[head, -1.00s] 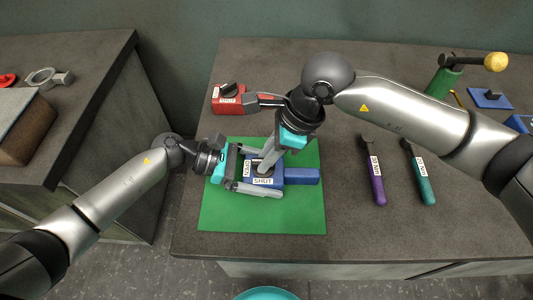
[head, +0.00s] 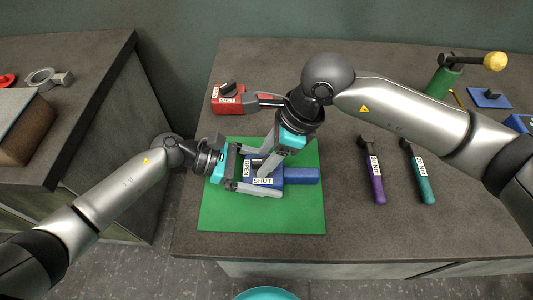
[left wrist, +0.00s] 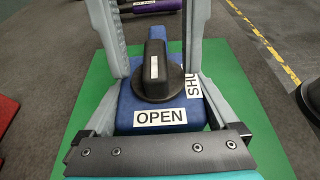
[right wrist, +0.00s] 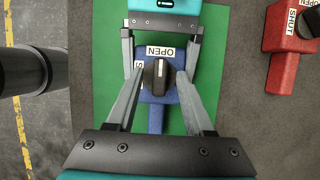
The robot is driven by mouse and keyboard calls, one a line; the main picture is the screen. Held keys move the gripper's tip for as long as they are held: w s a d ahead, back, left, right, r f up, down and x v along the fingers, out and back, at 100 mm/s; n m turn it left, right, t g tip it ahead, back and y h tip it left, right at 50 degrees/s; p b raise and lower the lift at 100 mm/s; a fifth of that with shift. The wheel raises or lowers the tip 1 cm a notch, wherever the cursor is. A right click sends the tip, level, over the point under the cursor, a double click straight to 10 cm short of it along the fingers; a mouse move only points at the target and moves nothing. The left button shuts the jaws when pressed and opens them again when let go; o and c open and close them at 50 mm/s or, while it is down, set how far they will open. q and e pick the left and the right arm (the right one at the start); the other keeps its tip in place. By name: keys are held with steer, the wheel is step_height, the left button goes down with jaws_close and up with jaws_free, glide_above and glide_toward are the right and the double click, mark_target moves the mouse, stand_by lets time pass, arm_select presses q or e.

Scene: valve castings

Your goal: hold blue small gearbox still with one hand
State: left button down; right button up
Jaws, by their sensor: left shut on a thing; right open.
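The blue small gearbox (head: 300,176) lies on the green mat (head: 300,215), with a black knob (right wrist: 160,76) on top and white OPEN and SHUT labels. My left gripper (head: 280,175) is shut on its body, one finger along each side. The gearbox fills the space between these fingers in the left wrist view (left wrist: 125,108). My right gripper (right wrist: 160,70) is open above the gearbox, its fingertips on either side of the knob and apart from it. In the head view the right fingers hide most of the knob.
A red gearbox (head: 228,104) with a SHUT label stands behind the mat. A purple-handled tool (head: 376,180) and a teal-handled tool (head: 422,180) lie to the right. A green valve with a yellow ball (head: 495,61) stands far right. The table's front is clear.

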steer(key=v, duration=1.2)
steer(key=shift+d, duration=0.1)
arm_select(q)
jaws_free()
steer(key=shift+a, duration=0.1)
